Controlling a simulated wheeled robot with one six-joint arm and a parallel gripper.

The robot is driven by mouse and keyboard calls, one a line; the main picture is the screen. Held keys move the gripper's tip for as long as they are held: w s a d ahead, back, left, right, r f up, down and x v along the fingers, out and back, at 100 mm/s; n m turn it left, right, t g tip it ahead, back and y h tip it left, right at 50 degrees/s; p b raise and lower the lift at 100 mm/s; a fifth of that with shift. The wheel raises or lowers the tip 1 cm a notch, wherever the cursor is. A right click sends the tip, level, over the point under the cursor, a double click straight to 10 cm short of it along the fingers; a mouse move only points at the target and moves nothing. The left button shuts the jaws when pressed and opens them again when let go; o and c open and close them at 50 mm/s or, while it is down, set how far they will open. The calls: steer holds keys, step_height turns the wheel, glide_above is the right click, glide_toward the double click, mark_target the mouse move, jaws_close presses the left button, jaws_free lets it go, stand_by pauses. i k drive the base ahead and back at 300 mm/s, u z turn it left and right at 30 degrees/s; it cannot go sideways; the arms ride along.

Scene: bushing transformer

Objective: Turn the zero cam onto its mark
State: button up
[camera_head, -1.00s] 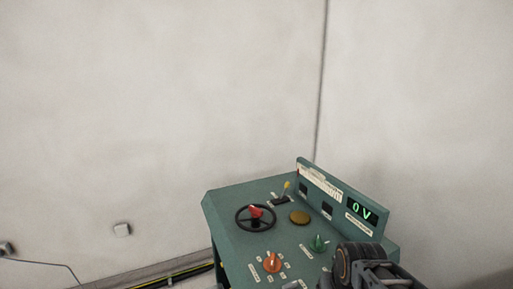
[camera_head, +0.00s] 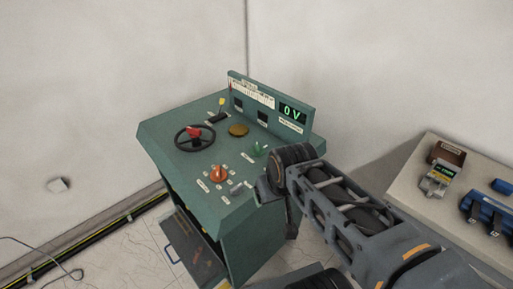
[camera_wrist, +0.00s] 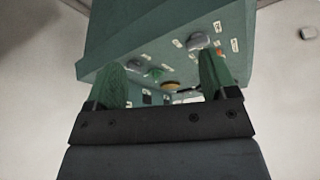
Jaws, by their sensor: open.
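The green control console (camera_head: 165,130) stands in the middle of the head view. Its sloping top carries a black handwheel (camera_head: 178,141) with a red piece, a yellow lever (camera_head: 221,104), a brass disc (camera_head: 238,130), a green knob (camera_head: 259,150) and an orange knob (camera_head: 218,174). A grey knob (camera_wrist: 198,40) shows in the wrist view. I cannot tell which part is the zero cam, and the labels are too small to read. My gripper (camera_wrist: 160,70) is open with nothing between its two green fingers. It is near the console's front right edge, apart from the knobs.
A bench (camera_head: 400,185) at right holds a small meter (camera_head: 437,180) and blue items (camera_head: 487,213). A yellow-black floor strip (camera_head: 100,241) runs along the wall. The floor left of the console is mostly clear.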

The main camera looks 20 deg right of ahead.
mark_target(256, 150)
steer(key=k, duration=1.15)
steer(key=z, duration=0.8)
steer(key=i, duration=0.75)
steer(key=u, duration=0.55)
steer(key=i, duration=0.75)
steer(key=u, duration=0.85)
